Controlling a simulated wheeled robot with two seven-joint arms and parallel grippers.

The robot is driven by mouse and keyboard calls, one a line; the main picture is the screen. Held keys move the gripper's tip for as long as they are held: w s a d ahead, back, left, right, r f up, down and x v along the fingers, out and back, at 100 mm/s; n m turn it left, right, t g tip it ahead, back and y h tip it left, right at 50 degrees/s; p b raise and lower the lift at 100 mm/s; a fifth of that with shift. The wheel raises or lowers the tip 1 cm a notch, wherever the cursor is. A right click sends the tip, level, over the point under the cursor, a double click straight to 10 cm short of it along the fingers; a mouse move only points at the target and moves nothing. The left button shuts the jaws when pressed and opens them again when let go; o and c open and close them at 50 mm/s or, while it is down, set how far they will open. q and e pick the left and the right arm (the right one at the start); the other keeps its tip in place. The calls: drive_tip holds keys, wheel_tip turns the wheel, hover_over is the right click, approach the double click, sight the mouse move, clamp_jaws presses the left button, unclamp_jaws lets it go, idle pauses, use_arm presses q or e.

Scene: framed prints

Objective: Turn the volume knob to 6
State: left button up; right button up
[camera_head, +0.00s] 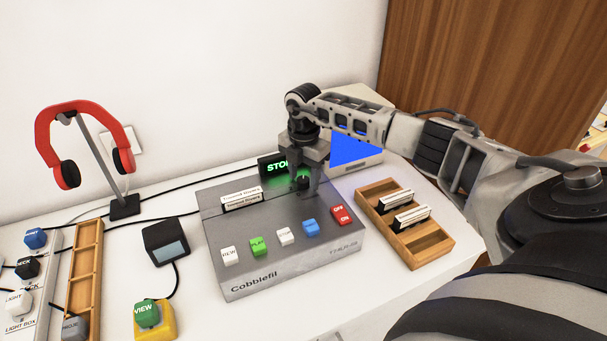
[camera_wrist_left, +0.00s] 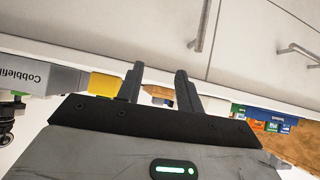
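The grey Cobblefil device (camera_head: 280,240) sits on the white table, with several coloured buttons along its front. A small dark knob (camera_head: 303,182) shows on its back right part. My right gripper (camera_head: 304,188) points down over it, one finger on each side of the knob. I cannot tell if the fingers touch it. The knob's markings are hidden or too small to read. My left gripper (camera_wrist_left: 160,82) is open and empty in the left wrist view; it is not in the head view.
A green-lit display (camera_head: 273,165) stands behind the device, partly hidden by my right gripper. A wooden rack (camera_head: 428,248) with white-labelled pieces stands at right. A blue screen (camera_head: 352,150) is behind my right arm. Red headphones (camera_head: 88,108) hang on a stand at left.

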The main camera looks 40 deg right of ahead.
sight(304, 179)
wheel_tip(304, 179, up, 16)
drive_tip(key=b, duration=0.1)
idle(0.6)
drive_tip(key=shift+s+f, duration=0.1)
idle(0.4)
